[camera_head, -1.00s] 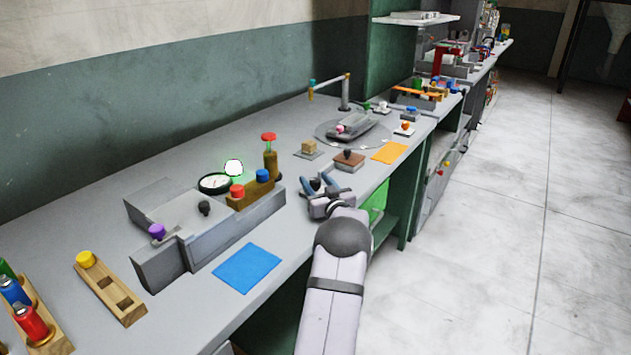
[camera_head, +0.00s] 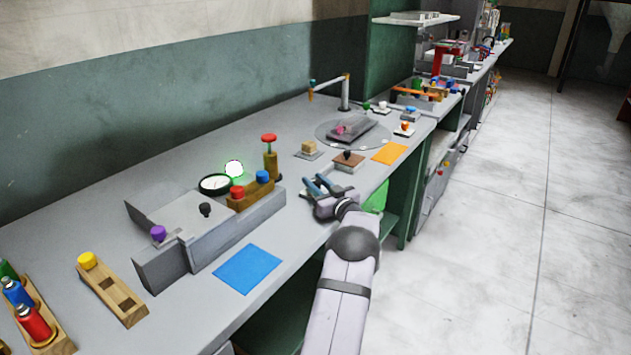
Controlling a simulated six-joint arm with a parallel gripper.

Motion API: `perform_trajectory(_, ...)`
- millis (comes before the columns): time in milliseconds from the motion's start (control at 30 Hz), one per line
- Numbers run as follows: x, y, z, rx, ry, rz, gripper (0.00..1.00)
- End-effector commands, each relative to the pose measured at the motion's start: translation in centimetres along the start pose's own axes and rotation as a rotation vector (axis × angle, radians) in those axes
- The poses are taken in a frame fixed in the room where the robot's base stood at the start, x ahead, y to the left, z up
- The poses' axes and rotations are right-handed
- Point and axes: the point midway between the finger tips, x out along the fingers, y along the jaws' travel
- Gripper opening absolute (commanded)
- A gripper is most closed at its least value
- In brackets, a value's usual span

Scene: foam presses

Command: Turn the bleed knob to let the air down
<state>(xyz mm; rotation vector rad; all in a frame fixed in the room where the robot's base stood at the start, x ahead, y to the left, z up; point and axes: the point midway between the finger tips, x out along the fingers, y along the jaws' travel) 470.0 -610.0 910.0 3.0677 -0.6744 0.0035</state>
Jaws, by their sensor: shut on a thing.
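Several knobs show, and I cannot tell which one is the bleed knob. On the grey press unit (camera_head: 235,233) stand a black knob (camera_head: 205,209) and a purple knob (camera_head: 158,233). A red knob (camera_head: 237,191) and a blue knob (camera_head: 262,176) sit on its brown block. A round white gauge (camera_head: 215,184) is beside a glowing green-rimmed lamp (camera_head: 234,168); its needle is too small to read. My gripper (camera_head: 315,188) is low over the bench, right of the press unit. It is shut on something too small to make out.
A red-topped brass post (camera_head: 269,155) stands behind the press unit. A brown block with a dark knob (camera_head: 347,160) is close beyond my gripper. A round plate (camera_head: 325,136) lies farther back. A blue mat (camera_head: 248,269) and wooden rack (camera_head: 113,292) are in front.

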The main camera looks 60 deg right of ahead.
Motion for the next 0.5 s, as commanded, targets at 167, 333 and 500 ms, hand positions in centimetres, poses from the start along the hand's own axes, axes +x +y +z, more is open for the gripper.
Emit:
perform_trajectory(167,0.12,0.10,-0.41,-0.003,0.011,-0.092,0.05)
perform_trajectory(333,0.17,0.10,-0.33,-0.001,0.013,-0.161,0.05)
perform_trajectory(500,0.15,0.04,-0.36,-0.001,0.011,-0.215,0.05)
